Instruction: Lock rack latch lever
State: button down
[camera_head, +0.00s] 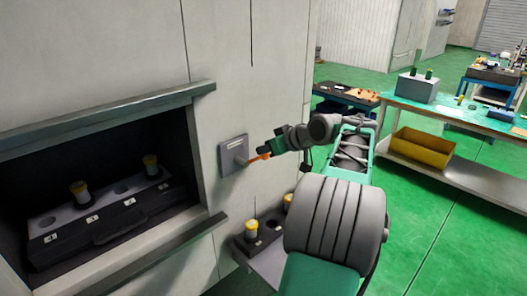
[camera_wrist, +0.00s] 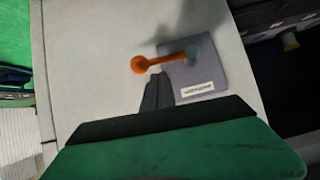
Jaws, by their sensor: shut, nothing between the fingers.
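The latch lever (camera_head: 253,159) is orange with a round knob. It sticks out from a grey square plate (camera_head: 227,160) on the pale cabinet wall, right of the rack opening. In the wrist view the lever (camera_wrist: 150,64) reaches left from its pivot on the labelled plate (camera_wrist: 207,78), nearly level in that picture. My gripper (camera_head: 268,151) is shut and empty, close by the lever's knob end. In the wrist view its dark fingers (camera_wrist: 158,85) end just below the lever's arm; I cannot tell whether they touch it.
A dark rack (camera_head: 110,225) with yellow-topped holders sits inside the opening on the left. A lower shelf (camera_head: 268,262) with similar holders stands beneath the plate, partly hidden by my arm. A workbench (camera_head: 455,118) with a yellow bin (camera_head: 422,150) is at right; green floor is clear.

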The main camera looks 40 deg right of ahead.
jog(key=shift+w+f, duration=0.1)
jog(key=shift+f, duration=0.55)
